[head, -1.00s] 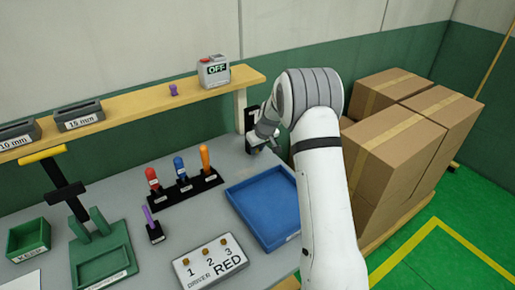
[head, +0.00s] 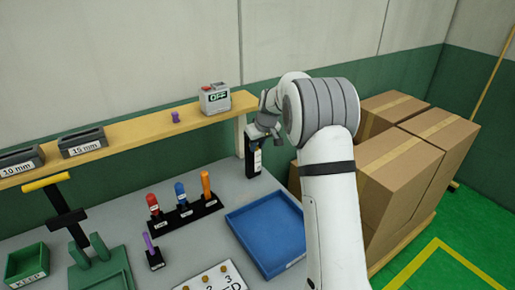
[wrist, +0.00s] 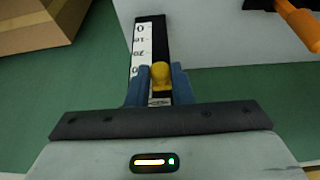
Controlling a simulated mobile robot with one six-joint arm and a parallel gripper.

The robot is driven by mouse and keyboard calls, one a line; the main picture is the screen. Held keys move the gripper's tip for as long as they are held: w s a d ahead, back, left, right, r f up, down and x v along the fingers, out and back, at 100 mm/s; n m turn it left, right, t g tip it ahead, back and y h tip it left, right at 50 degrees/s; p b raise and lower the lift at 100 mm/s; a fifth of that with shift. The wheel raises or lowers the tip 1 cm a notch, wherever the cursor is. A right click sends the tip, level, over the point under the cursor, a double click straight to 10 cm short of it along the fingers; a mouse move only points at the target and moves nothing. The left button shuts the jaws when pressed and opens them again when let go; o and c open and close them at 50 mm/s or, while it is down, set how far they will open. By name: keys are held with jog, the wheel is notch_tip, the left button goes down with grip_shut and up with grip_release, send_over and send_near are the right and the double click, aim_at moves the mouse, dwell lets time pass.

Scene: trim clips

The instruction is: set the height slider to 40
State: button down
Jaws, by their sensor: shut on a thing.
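The height slider is a black upright post (head: 249,165) at the back right of the bench, with a white number scale (wrist: 142,50) along it. In the wrist view the scale reads 0, 10, 20 toward the knob; a further mark beside my finger is partly hidden. The yellow slider knob (wrist: 161,74) sits between the blue fingers of my gripper (wrist: 155,86). My gripper is shut on it, past the 20 mark. In the head view my gripper (head: 258,136) is at the upper part of the post, and the knob is hard to make out.
A wooden shelf (head: 140,127) with an OFF box (head: 214,98) stands just left of the post. A blue tray (head: 268,235) lies in front, and a rack with red, blue and orange handles (head: 180,215) is to the left. Cardboard boxes (head: 400,170) stand at the right.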

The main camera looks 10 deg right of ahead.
jog(key=shift+r, duration=0.25)
jog(key=c, duration=1.5)
grip_release()
jog(key=shift+o, duration=1.1)
jog(key=shift+f, duration=0.1)
jog(key=b+v, duration=0.1)
jog(key=v, duration=0.7)
jog(key=shift+b, duration=0.35)
jog(key=shift+s, duration=0.1)
jog(key=s+a+r+m+h, duration=0.1)
jog(key=s+r+m, duration=0.1)
jog(key=s, duration=1.3)
jog(key=s+r+m, duration=0.1)
jog(key=s+r, duration=0.1)
jog(key=s, duration=1.3)
jog(key=s+f+m, duration=0.1)
jog(key=s+f, duration=0.3)
jog(key=s, duration=0.6)
jog(key=shift+s+f+m+g+h, duration=0.25)
jog(key=shift+m+g+h, duration=0.05)
jog(key=shift+h, duration=0.1)
